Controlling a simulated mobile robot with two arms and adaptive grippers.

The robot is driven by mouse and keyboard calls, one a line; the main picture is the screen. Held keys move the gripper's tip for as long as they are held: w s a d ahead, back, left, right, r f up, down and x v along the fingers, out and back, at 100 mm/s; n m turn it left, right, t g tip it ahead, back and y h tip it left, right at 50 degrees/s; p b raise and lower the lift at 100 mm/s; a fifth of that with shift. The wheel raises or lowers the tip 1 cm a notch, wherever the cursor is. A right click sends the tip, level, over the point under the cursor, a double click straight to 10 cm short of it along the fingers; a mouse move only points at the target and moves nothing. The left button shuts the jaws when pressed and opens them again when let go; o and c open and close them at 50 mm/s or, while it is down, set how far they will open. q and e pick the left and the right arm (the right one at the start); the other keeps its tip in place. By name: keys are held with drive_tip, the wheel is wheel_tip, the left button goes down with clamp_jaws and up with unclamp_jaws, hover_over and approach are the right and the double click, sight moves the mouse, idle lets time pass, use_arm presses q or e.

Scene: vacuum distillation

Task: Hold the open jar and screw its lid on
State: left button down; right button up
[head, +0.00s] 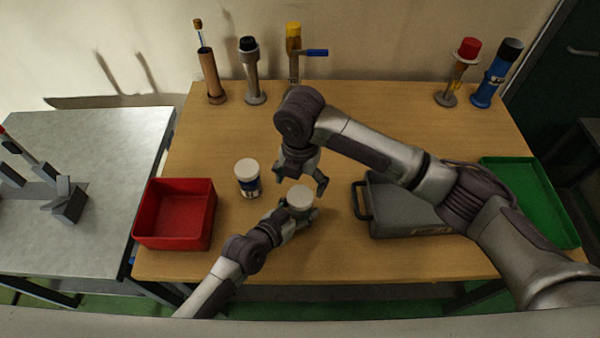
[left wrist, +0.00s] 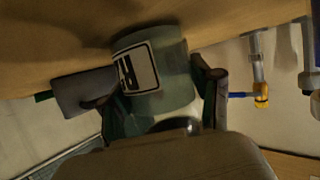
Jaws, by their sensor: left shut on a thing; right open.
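The held jar shows its pale round top in the head view (head: 300,196); I cannot tell whether that is a lid or the open mouth. In the left wrist view the jar (left wrist: 178,92) is grey-green with a black-and-white label. My left gripper (head: 298,214) is shut around its side, a finger showing at each side in the wrist view. My right gripper (head: 303,181) is open and points down just behind and above the jar's top, with nothing seen between its fingers. No separate loose lid can be made out.
A white-capped jar with a dark blue label (head: 248,181) stands left of the grippers. A red bin (head: 174,241) is further left. A grey case (head: 400,215) and green tray (head: 548,205) lie right, partly under my right arm. Several stands with tools line the back edge.

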sight(300, 195)
drive_tip(key=shift+f, duration=2.35)
